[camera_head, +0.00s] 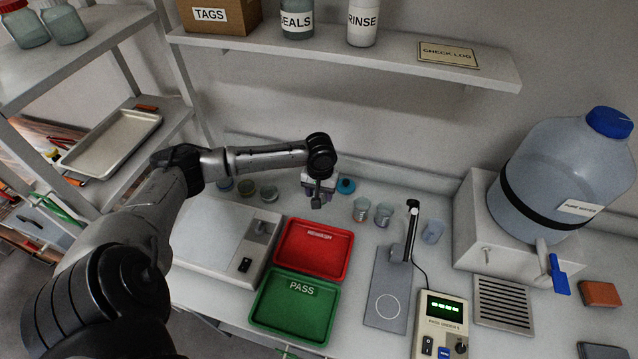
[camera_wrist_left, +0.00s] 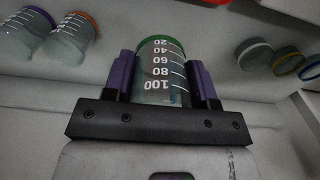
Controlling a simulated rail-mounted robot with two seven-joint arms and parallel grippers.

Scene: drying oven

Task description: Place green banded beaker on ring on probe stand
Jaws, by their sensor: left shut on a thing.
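The green banded beaker (camera_wrist_left: 160,72) is clear with white graduation marks and a green band at its rim. In the left wrist view it sits between the purple fingers of my left gripper (camera_wrist_left: 158,85), which is shut on it. In the head view my left gripper (camera_head: 317,196) is over the back of the bench, behind the red tray, and I cannot make out the beaker clearly there. The probe stand (camera_head: 380,270) has a grey plate with a white ring (camera_head: 388,307) and a black post, to the right and front of the gripper. The ring is empty.
Two beakers (camera_head: 372,212) stand between the gripper and the post; a pale cup (camera_head: 432,231) stands right of it. Several banded beakers (camera_head: 246,190) stand left. The red tray (camera_head: 348,258), green tray (camera_head: 325,333) and meter (camera_head: 440,325) flank the stand. A shelf (camera_head: 380,58) overhangs behind.

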